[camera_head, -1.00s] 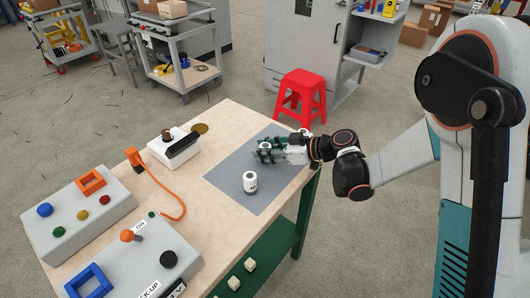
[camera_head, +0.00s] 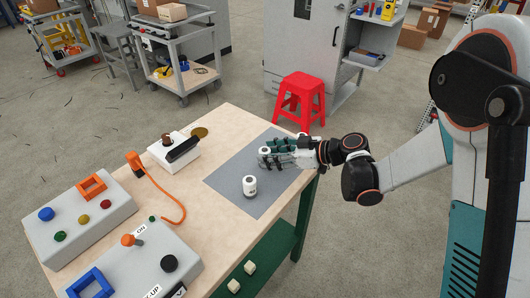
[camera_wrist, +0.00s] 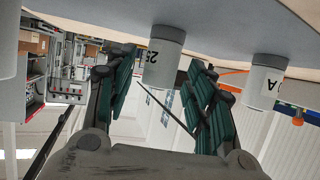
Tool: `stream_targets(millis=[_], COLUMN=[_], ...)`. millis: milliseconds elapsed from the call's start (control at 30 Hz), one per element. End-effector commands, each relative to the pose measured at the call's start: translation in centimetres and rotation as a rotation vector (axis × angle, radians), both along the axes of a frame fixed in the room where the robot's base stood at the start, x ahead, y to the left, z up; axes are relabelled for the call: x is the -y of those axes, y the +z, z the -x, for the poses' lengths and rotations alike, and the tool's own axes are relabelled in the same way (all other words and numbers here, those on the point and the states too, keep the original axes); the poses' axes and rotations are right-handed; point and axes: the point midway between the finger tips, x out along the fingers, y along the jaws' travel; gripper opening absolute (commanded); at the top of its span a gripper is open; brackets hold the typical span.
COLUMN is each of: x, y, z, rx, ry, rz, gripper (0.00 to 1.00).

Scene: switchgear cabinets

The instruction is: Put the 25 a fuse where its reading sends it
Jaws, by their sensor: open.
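The 25 A fuse (camera_wrist: 165,58) is a white cylinder with "25" on its side. In the wrist view, which shows the table upside down, it stands between the two finger pads. My gripper (camera_wrist: 163,80) is open around it, with no clear contact on either side. In the head view my gripper (camera_head: 272,157) is low over the grey mat (camera_head: 228,178), pointing left. A second white fuse (camera_head: 250,187) stands upright on the mat in front of it. Another fuse (camera_wrist: 264,80) in the wrist view shows an "A"; the rest of its label is hidden.
A white block with a black bar (camera_head: 175,152) stands left of the mat. Grey control boxes (camera_head: 80,212) and an orange cable (camera_head: 172,200) occupy the table's left side. Pale blocks (camera_head: 242,275) lie on the green lower shelf (camera_head: 275,253). A red stool (camera_head: 300,98) stands behind the table.

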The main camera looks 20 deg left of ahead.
Motion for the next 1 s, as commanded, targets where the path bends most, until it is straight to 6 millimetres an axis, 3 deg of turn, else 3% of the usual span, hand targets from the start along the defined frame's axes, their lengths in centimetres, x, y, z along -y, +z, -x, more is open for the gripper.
stream_targets(millis=[200, 400, 833, 1000], x=[4.4, 7.3, 8.6, 9.7], y=[2.1, 3.2, 3.7, 5.3], z=[0.5, 0.8, 1.1, 1.6], rx=[-0.001, -0.001, -0.005, -0.066], ry=[-0.004, -0.003, -0.005, -0.067], rz=[0.0, 0.0, 0.003, 0.058], gripper=[0.49, 0.49, 0.49, 0.49])
